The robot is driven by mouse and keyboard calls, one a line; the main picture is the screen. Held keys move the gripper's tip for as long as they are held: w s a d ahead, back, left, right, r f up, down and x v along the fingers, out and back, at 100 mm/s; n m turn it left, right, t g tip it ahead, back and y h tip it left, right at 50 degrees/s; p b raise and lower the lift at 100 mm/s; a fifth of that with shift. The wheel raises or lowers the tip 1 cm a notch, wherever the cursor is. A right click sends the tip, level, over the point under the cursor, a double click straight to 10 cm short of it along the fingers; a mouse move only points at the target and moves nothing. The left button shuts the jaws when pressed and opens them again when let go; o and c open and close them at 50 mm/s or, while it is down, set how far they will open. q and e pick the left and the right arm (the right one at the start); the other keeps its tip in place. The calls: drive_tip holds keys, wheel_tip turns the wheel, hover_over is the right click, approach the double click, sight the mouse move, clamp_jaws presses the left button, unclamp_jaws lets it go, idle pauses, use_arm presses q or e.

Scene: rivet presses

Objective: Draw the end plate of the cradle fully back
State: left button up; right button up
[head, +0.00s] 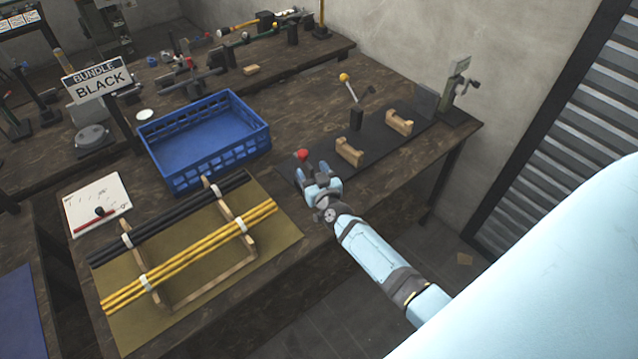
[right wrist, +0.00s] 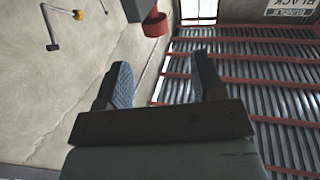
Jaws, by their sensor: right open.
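The cradle is a dark base strip (head: 376,143) on the wooden bench, with two notched wooden blocks (head: 349,152) on it. A grey upright plate (head: 427,101) stands at its far right end. A red knob (head: 302,155) shows at its near left end, just beyond my right gripper; what carries the knob is hidden. My right gripper (head: 312,173) is open beside that end, its fingers close to the red knob but not visibly closed on it. In the right wrist view both fingers (right wrist: 160,82) are spread, with nothing seen between them. My left gripper is out of view.
A lever with a yellow knob (head: 344,78) rises behind the cradle. A blue crate (head: 205,140) stands left. A wooden rack (head: 215,286) holds black rods (head: 165,220) and yellow rods (head: 190,256) on an olive mat. A crank device (head: 458,90) stands at the right corner.

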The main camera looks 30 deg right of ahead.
drive_tip(key=s, duration=0.2)
drive_tip(key=s+a, duration=0.1)
drive_tip(key=s, duration=0.2)
idle(0.4)
drive_tip(key=s+a+f+n+g+y, duration=0.2)
drive_tip(key=s+a, duration=0.5)
drive_tip(key=s, duration=0.5)
drive_tip(key=s+a+f+n+g+y, duration=0.2)
drive_tip(key=s+a, duration=0.5)
drive_tip(key=s, duration=0.5)
drive_tip(key=n+g+y, duration=0.1)
drive_tip(key=g+y, duration=0.1)
drive_tip(key=shift+a+f+g, duration=0.3)
drive_tip(key=shift+a+g, duration=0.05)
drive_tip(key=shift+g, duration=0.05)
